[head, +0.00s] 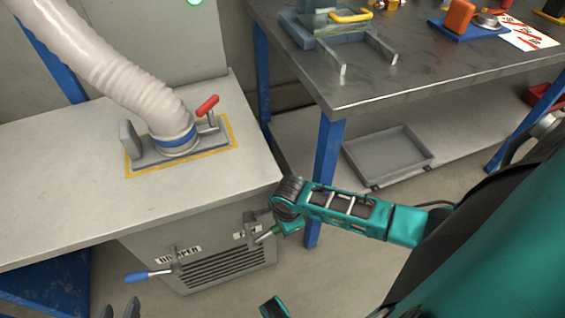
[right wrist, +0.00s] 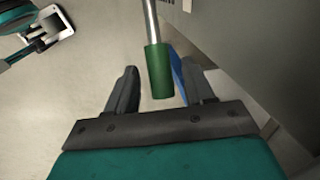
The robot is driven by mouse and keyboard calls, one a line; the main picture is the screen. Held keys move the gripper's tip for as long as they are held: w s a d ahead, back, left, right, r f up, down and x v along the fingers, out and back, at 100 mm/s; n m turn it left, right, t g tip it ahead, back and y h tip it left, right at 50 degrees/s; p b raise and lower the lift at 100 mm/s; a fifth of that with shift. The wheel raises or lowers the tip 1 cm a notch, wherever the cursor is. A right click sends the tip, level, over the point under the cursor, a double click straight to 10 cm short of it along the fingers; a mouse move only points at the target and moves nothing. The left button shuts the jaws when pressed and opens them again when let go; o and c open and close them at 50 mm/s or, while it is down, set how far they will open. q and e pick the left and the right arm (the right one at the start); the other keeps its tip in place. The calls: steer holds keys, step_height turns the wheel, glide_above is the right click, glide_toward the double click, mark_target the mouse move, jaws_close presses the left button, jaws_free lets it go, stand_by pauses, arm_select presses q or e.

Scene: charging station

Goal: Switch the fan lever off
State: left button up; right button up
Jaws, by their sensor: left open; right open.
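The fan lever, a metal rod with a green grip, sticks out from the cabinet front beside the FAN label (head: 247,233). In the right wrist view the green grip (right wrist: 158,72) hangs between the two spread fingers of my right gripper (right wrist: 160,66), with a visible gap to each finger. The right gripper is open. My left gripper (head: 119,306) is open and empty at the bottom left of the head view, partly cut off by the frame edge.
A damper lever with a blue grip (head: 136,277) juts from the same cabinet (head: 200,282), left of the vent slots. On the bench above, a hose (head: 110,65) meets a plate with a red lever (head: 207,106). A metal table (head: 400,85) stands at the right.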

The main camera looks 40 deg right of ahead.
steer(key=shift+w+f, duration=0.15)
steer(key=shift+f, duration=0.7)
steer(key=shift+c, duration=0.2)
jaws_close()
